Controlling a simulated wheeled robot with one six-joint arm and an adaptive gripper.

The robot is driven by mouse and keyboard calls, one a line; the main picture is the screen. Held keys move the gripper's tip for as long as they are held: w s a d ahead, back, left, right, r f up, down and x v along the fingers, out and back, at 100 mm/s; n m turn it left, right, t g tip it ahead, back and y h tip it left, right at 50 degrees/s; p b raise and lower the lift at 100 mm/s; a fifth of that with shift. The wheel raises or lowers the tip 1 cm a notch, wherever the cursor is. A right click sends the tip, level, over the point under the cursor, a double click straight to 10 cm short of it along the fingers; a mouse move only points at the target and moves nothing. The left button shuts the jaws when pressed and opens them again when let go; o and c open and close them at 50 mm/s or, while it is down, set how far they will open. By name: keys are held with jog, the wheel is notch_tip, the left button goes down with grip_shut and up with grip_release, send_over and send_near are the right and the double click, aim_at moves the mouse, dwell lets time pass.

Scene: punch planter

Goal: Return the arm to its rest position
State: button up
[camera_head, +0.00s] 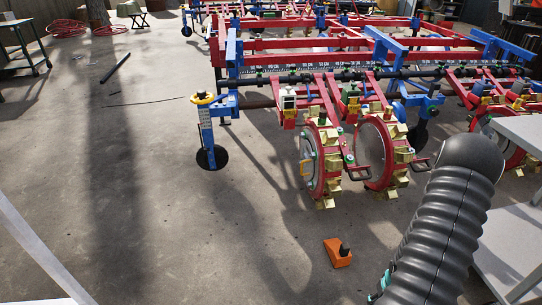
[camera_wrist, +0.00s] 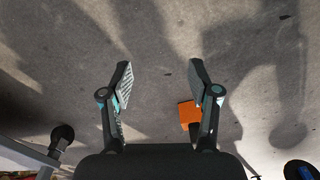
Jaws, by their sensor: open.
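My gripper (camera_wrist: 161,72) is open and empty in the wrist view. Its two fingers stand wide apart, with bare concrete floor showing between them. An orange block shows partly behind the right finger (camera_wrist: 187,114). In the head view, my arm in its ribbed black sleeve (camera_head: 447,225) rises at the lower right, and my gripper is out of sight there.
A red and blue punch planter (camera_head: 345,88) with toothed wheels (camera_head: 378,152) stands across the upper right. A grey table (camera_head: 515,250) is at right. Open floor (camera_head: 130,170) lies left.

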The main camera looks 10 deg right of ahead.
jog(key=a+r+m+g, duration=0.1)
jog(key=a+r, duration=0.3)
jog(key=r, duration=0.8)
jog(key=a+r+g, duration=0.1)
jog(key=a+r, duration=0.3)
jog(key=r, duration=0.8)
jog(key=s+a+r+n+t, duration=0.1)
jog(key=a+r+t, duration=0.1)
jog(key=a+r, duration=0.4)
jog(key=s+a+r+n+t+p, duration=0.1)
jog(key=s+a+r+t, duration=0.1)
jog(key=a+r, duration=0.4)
jog(key=s+a+r+n+t+p, duration=0.1)
jog(key=a+r, duration=0.5)
jog(key=r, duration=0.8)
jog(key=shift+s+r+n+t, duration=0.25)
jog(key=shift+s+t, duration=0.2)
jog(key=shift+t, duration=0.65)
